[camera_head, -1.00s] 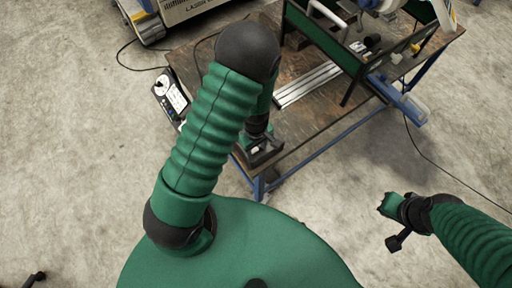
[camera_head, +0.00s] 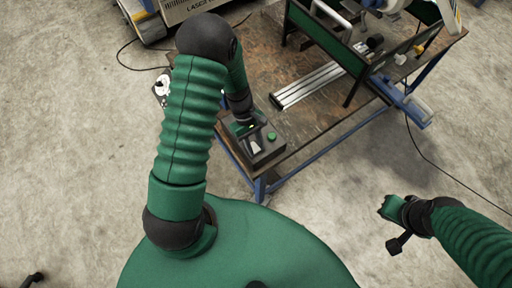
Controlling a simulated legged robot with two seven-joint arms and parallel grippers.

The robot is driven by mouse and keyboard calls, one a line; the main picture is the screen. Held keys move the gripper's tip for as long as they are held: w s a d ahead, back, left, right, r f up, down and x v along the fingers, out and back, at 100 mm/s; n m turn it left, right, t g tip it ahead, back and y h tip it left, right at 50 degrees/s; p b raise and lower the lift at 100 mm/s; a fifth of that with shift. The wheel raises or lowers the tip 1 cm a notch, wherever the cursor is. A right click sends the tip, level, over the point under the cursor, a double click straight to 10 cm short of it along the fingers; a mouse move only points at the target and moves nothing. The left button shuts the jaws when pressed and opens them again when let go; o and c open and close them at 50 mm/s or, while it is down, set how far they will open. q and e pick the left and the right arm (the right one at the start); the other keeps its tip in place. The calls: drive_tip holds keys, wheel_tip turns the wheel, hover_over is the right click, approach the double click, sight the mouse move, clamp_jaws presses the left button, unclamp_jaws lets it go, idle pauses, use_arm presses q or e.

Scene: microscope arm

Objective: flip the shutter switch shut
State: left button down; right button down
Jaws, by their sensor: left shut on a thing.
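A dark control box (camera_head: 262,157) sits at the near left corner of the wooden workbench. A round green button (camera_head: 272,136) and a pale label show on its top. My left gripper (camera_head: 243,129) reaches down to the left back part of the box top. It is shut on a small part there, seemingly the shutter switch, which the gripper mostly hides. I cannot see which way the switch is set. My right gripper (camera_head: 385,207) hangs over bare floor at the right, away from the bench; its fingers are too small to read.
The workbench (camera_head: 312,118) carries a slotted metal rail (camera_head: 306,85) and a green-and-black frame (camera_head: 330,35) behind. A white-faced device (camera_head: 161,88) is partly hidden behind my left arm. Open concrete floor lies around the bench.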

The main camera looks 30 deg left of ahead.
use_arm(q)
drive_tip(key=shift+w, duration=0.1)
drive_tip(key=c, duration=1.1)
unclamp_jaws()
drive_tip(key=shift+a, duration=0.1)
drive_tip(key=v, duration=0.5)
drive_tip(key=b+v, duration=0.1)
drive_tip(key=v, duration=1)
drive_tip(key=shift+a+r, duration=0.3)
drive_tip(key=shift+a, duration=0.15)
drive_tip(key=shift+s+d+f+m+t+y+b, duration=0.3)
drive_tip(key=shift+s+d+m+t+y, duration=0.6)
drive_tip(key=shift+d+m, duration=1.1)
drive_tip(key=shift+s+d+f+m+t+y+b, duration=0.25)
drive_tip(key=shift+s+d+m+t+y, duration=0.25)
drive_tip(key=shift+s+d+m, duration=1.45)
drive_tip(key=shift+s+d+f+m+t+y+b, duration=0.2)
drive_tip(key=shift+s+d+f+m+t+y, duration=0.55)
drive_tip(key=shift+m, duration=2.1)
